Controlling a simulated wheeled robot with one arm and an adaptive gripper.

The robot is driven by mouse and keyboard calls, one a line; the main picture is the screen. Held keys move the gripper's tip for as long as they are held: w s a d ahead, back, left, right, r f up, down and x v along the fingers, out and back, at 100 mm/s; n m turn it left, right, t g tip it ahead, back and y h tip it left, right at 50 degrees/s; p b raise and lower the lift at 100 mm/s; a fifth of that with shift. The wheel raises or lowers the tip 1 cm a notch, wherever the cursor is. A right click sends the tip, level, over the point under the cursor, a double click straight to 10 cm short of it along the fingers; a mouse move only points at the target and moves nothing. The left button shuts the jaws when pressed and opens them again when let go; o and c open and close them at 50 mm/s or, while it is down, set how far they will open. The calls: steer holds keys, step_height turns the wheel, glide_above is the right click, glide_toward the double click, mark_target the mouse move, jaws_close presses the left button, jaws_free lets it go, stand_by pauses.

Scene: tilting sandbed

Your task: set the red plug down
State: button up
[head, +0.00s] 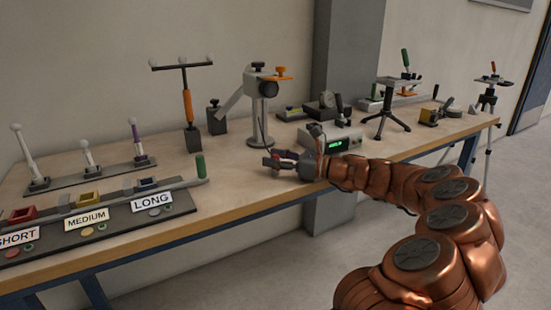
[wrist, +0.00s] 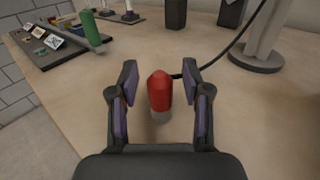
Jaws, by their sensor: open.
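The red plug (wrist: 160,92) has a red rounded body with a pale grey lower end and shows in the wrist view between my gripper's fingers. A black cable runs from behind it toward the upper right. My gripper (wrist: 163,88) is open, with a visible gap between each purple-padded finger and the plug. Whether the plug's lower end touches the table cannot be told for sure. In the head view my gripper (head: 273,160) is low over the wooden table, and the plug is too small there to make out clearly.
A grey stand (head: 262,118) rises behind my gripper. A meter box with a green display (head: 345,139) is to the right. A labelled sorting board (head: 150,212) with a green handle (head: 201,166) lies to the left. The table (head: 232,205) is bare in front of my gripper.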

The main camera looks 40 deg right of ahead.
steer(key=shift+r, duration=0.15)
steer(key=shift+s+d+r, duration=0.1)
steer(key=shift+s+d, duration=0.1)
steer(key=shift+s, duration=0.05)
steer(key=p+v, duration=0.2)
steer(key=v, duration=0.9)
steer(key=shift+s, duration=0.15)
